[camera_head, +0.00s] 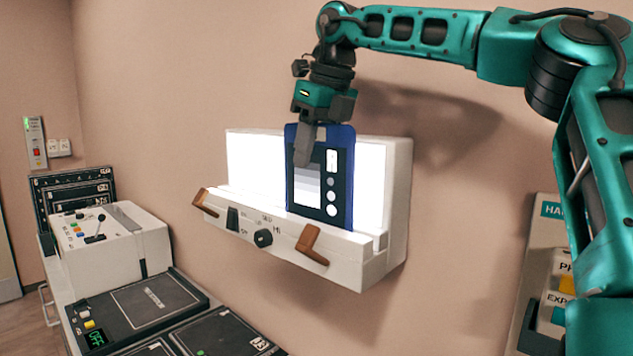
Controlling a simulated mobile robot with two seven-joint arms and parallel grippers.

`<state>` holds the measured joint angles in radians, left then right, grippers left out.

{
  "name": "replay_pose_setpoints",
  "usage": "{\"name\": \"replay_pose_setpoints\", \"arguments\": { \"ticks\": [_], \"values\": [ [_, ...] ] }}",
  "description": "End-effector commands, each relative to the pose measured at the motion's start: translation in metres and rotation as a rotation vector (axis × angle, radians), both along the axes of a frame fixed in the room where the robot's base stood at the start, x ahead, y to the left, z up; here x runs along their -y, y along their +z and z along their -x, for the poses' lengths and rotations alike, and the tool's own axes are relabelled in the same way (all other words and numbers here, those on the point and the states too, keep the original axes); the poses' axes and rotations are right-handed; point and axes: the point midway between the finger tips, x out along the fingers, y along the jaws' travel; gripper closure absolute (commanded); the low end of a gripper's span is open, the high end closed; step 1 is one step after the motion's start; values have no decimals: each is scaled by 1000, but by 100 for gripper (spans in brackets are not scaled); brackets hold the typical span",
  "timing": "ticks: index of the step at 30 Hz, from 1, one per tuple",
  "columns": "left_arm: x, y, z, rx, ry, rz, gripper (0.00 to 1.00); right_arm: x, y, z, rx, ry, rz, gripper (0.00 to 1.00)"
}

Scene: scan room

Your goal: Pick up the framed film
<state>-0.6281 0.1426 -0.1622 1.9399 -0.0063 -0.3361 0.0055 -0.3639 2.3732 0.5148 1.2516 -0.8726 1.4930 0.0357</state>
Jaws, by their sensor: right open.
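The framed film (335,194) is a dark blue upright frame with a grey stepped picture and pale round spots. It stands on the ledge of a lit white light box (255,165) on the wall. My right gripper (304,150) points down at the top left part of the film, with its fingers in front of the frame's upper edge. It is open; whether a finger touches the film or reaches behind it cannot be told. My left gripper is not in view.
Brown handles (311,245) and a black knob (263,238) stick out from the light box's front. A control console (115,240) stands at the lower left. A wall panel (548,265) is at the right, partly behind my arm.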

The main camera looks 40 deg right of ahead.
Motion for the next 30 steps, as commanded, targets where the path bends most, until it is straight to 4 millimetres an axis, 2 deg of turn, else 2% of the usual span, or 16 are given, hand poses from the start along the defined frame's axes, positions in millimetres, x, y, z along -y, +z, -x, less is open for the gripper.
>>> {"name": "replay_pose_setpoints", "arguments": {
  "ticks": [14, 26, 30],
  "values": [
    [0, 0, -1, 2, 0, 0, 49, 0, -4, 0, 1, 1, 0, 61],
    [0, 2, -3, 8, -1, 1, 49, 0, -4, 0, -1, 0, 0, 99],
    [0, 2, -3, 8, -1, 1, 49, 0, -4, 0, -1, 0, 0, 100]
  ]
}}
